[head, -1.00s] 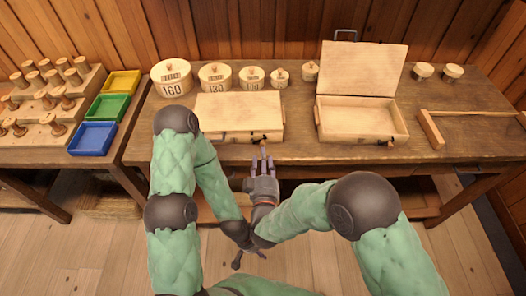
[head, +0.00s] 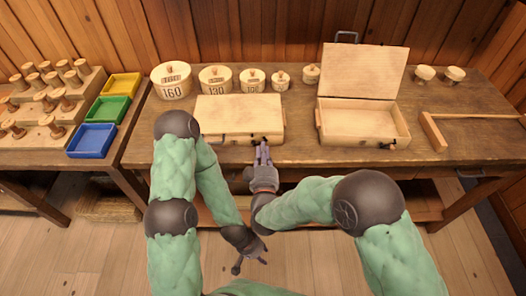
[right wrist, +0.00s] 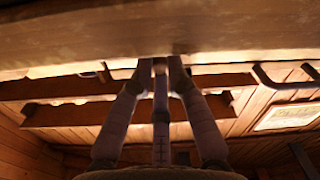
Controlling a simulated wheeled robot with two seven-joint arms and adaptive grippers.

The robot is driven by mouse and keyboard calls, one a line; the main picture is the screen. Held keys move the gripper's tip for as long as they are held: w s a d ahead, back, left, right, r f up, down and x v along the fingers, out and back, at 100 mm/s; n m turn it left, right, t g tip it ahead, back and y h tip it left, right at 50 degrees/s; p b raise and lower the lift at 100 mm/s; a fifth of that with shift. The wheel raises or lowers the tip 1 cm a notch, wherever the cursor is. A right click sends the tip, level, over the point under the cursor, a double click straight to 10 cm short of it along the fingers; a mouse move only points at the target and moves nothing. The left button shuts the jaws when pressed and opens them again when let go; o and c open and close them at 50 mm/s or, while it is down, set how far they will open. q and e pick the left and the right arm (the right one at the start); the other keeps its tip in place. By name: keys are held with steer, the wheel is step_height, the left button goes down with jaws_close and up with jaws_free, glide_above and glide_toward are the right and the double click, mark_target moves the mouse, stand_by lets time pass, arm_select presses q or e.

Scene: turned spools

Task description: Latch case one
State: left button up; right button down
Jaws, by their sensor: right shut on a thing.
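A pale wooden case (head: 235,113) lies with its lid down on the bench, left of centre. Its right front latch is mostly hidden by my right gripper (head: 263,147), which is at the case's front edge and shut on it. In the right wrist view, the fingers (right wrist: 158,68) close around a small pale knob under a wooden edge (right wrist: 200,30). A second pale case (head: 350,131) stands to the right with its lid (head: 362,70) raised and a latch (head: 386,146) at its front. My left gripper (head: 250,264) hangs low before the bench, fingers spread and empty.
Lidded round boxes, one marked 160 (head: 172,88), stand behind the closed case. Yellow, green and blue trays (head: 92,140) and a rack of spools (head: 45,95) are at the left. A wooden T-shaped tool (head: 432,130) lies right of the open case.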

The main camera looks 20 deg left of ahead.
mark_target(256, 135)
steer(key=shift+r, duration=0.1)
steer(key=n+p, duration=0.1)
steer(key=n, duration=0.2)
steer(key=shift+a+r+p, duration=0.15)
steer(key=shift+r+p, duration=0.25)
steer(key=n, duration=0.1)
steer(key=n+p, duration=0.1)
steer(key=r+n+p, duration=0.1)
steer(key=shift+s+a, duration=0.1)
steer(key=shift+a, duration=0.15)
steer(key=n, duration=0.1)
steer(key=n+p, duration=0.1)
steer(key=n, duration=0.1)
steer(key=shift+s+a+r+n+p, duration=0.1)
steer(key=shift+a+r+n+p, duration=0.2)
steer(key=shift+a+n, duration=0.1)
steer(key=shift+s+a+n+p, duration=0.15)
steer(key=shift+n+p, duration=0.35)
steer(key=shift+n, duration=0.7)
steer(key=shift+a, duration=0.1)
steer(key=c, duration=1.2)
jaws_free()
